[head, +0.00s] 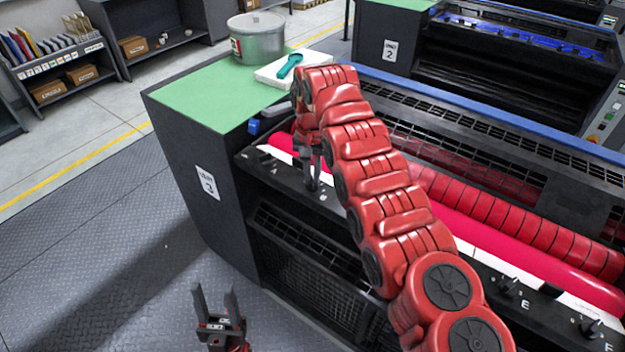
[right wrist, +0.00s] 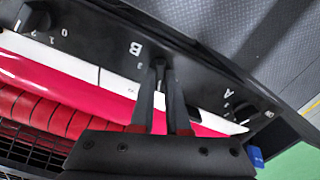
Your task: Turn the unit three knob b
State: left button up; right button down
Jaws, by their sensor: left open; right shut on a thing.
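The unit three knob b (right wrist: 160,65) is a small black knob on the dark panel (right wrist: 200,62), beside the white letter B. My right gripper (right wrist: 161,88) is shut on it, one finger on each side, and the fingertips cover part of the knob. In the head view my right gripper (head: 312,180) reaches down to the panel near the left end of unit three, and the knob is mostly hidden there. My left gripper (head: 215,292) is open and empty, low in front of unit three, apart from everything.
Knob A (right wrist: 243,113) is beside knob b. Knobs E (head: 508,286) and F (head: 590,327) are further right. A pink roller (head: 480,226) runs behind the panel. A metal can (head: 257,40) and a teal tool (head: 290,66) on a white pad stand on the green top.

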jog(key=shift+n, duration=0.4)
jog(key=c, duration=0.9)
grip_release()
jog(key=shift+r, duration=0.1)
jog(key=shift+r, duration=0.25)
notch_tip(320, 180, up, 2)
jog(key=shift+a+r+p, duration=0.15)
jog(key=shift+r+p, duration=0.1)
jog(key=shift+p, duration=0.1)
notch_tip(320, 180, up, 14)
jog(key=p, duration=1.4)
jog(key=shift+p, duration=0.3)
